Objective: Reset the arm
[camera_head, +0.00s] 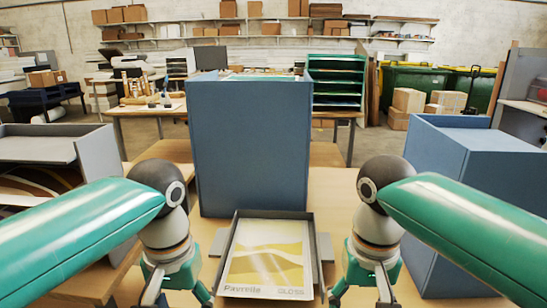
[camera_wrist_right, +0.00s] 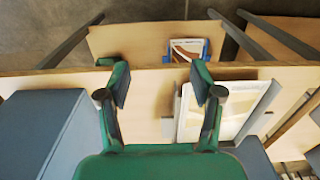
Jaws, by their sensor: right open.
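My left gripper (camera_head: 178,298) hangs at the bottom of the head view, left of a grey tray, with its fingers spread and nothing seen between them. My right gripper (camera_head: 361,298) hangs to the right of the same tray. In the right wrist view the right gripper (camera_wrist_right: 160,82) is open and empty, its fingers wide apart. Both arms come in from the sides with the forearms roughly mirrored. The lowest fingertips are partly cut off in the head view.
Another blue cabinet (camera_head: 470,180) stands right, a grey open-topped unit (camera_head: 50,146) left.

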